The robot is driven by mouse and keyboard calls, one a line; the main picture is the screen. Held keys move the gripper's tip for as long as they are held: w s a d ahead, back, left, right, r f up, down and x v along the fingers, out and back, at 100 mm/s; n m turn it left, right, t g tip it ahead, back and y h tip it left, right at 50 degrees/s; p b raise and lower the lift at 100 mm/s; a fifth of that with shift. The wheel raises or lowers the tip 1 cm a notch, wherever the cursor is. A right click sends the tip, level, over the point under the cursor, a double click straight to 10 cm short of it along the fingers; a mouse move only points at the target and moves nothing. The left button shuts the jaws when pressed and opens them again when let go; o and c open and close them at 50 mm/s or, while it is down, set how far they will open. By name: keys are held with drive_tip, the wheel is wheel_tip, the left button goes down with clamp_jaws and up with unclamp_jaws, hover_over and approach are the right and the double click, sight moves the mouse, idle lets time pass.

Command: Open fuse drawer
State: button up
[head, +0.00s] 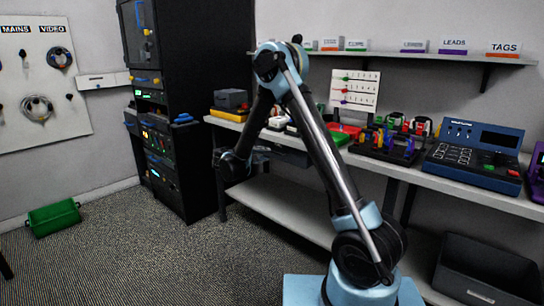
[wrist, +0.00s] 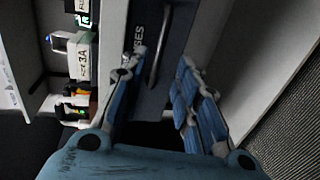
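The fuse drawer (wrist: 172,22) is a dark front with a partly hidden label ending in "SES" in the wrist view. Whether the drawer is ajar is unclear.
The workbench (head: 470,192) carries a blue meter (head: 474,152) and several cable holders. A black rack (head: 190,110) stands left of my gripper. A green case (head: 54,218) lies on the carpet and a dark bin (head: 487,268) is under the bench. Floor at the left is open.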

drive_tip(key=x, duration=0.7)
drive_tip(key=shift+w, duration=0.1)
